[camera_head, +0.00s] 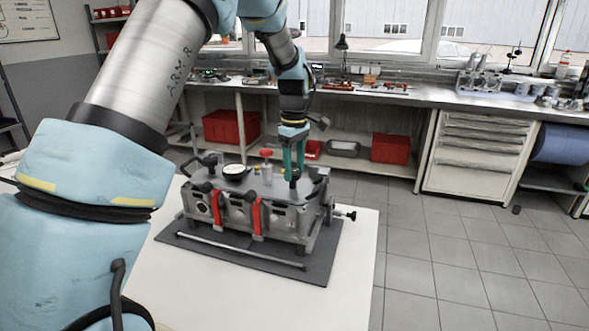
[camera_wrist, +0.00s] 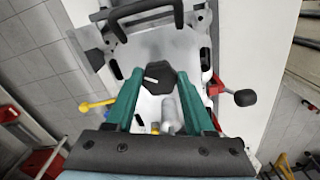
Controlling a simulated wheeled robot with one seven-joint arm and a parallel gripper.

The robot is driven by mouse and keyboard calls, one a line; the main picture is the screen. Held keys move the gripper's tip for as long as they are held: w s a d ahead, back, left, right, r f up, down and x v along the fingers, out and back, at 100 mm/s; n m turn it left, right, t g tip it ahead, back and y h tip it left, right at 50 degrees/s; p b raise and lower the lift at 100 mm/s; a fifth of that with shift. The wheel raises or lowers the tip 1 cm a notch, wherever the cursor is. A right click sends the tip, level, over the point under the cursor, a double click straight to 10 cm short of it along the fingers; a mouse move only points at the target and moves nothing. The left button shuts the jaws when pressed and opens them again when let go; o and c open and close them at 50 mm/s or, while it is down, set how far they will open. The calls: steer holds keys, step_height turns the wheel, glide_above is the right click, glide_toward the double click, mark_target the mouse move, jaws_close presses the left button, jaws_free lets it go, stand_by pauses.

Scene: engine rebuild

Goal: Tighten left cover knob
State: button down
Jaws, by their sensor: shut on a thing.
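The engine block (camera_head: 285,217) stands on a dark mat on the white table, with a grey cover (camera_head: 262,190) on top. My gripper (camera_head: 293,172) points straight down over the right part of the cover. In the wrist view its green fingers (camera_wrist: 160,82) are shut on a black cover knob (camera_wrist: 161,77) with a white line on its top. The line lies at a slant, nearly across the picture. I cannot tell whether the knob sits fully down.
A round white-faced dial (camera_head: 235,170) and a red-topped part (camera_head: 266,154) stand on the cover left of my gripper. Red clamps (camera_head: 217,207) line the front. A metal rod (camera_head: 240,250) lies on the mat (camera_head: 322,272). A black-ended lever (camera_head: 349,216) sticks out right.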

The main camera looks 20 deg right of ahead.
steer(key=m, duration=0.7)
steer(key=shift+a+b, duration=0.15)
steer(key=shift+b, duration=0.2)
steer(key=m, duration=0.7)
steer(key=shift+a+m, duration=0.1)
steer(key=shift+m, duration=0.2)
steer(key=m, duration=0.3)
steer(key=shift+w+a+m, duration=0.1)
steer(key=shift+m, duration=0.2)
steer(key=m, duration=0.3)
steer(key=shift+w+m+p, duration=0.1)
steer(key=shift+m+p, duration=0.2)
steer(key=shift+p, duration=0.1)
steer(key=m, duration=0.3)
steer(key=shift+m+p, duration=0.3)
steer(key=shift+p, duration=0.1)
steer(key=shift+w+m+p, duration=0.15)
steer(key=shift+m+p, duration=0.3)
steer(key=shift+m, duration=1.35)
